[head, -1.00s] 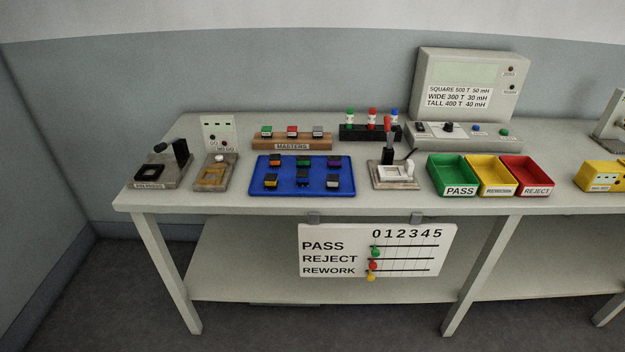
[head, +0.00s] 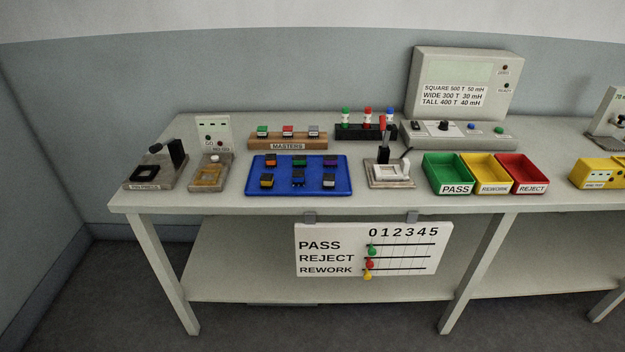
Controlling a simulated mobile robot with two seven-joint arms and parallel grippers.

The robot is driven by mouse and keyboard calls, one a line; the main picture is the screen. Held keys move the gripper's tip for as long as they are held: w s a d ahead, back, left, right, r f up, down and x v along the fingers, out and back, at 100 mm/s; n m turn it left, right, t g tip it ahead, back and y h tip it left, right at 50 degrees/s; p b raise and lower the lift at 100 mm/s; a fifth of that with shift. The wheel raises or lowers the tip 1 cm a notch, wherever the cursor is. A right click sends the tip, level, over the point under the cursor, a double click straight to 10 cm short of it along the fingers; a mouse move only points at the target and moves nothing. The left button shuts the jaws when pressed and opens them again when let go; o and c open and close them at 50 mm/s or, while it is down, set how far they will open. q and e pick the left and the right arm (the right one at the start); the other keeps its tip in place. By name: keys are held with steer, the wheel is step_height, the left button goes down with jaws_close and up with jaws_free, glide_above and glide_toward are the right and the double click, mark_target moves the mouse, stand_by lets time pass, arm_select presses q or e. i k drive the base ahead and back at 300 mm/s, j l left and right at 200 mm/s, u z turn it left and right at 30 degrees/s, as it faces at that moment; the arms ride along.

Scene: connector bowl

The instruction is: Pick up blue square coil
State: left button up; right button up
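A blue tray (head: 275,190) lies on the workbench, left of centre in the head view, with several small coils on it in two rows. A coil with a blue band (head: 298,179) sits in the middle of the front row. Its top is dark, and its exact shape is too small to tell. Orange (head: 270,161), green (head: 299,162) and purple (head: 330,162) coils form the back row. Neither of my grippers shows in the head view.
A wooden MASTERS block (head: 288,142) stands behind the tray. A lever fixture (head: 390,172) is to its right, then green (head: 449,176), yellow (head: 492,176) and red (head: 530,176) bins. A gauge plate (head: 208,174) stands to its left. A score board (head: 365,250) hangs below the front edge.

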mark_target(298, 176)
steer(key=z, duration=0.4)
steer(key=i+j+z, duration=0.1)
steer(key=j+z, duration=0.25)
steer(key=i+j+z, duration=0.1)
steer(key=z, duration=0.25)
steer(key=j+z, duration=0.4)
steer(key=l, duration=0.1)
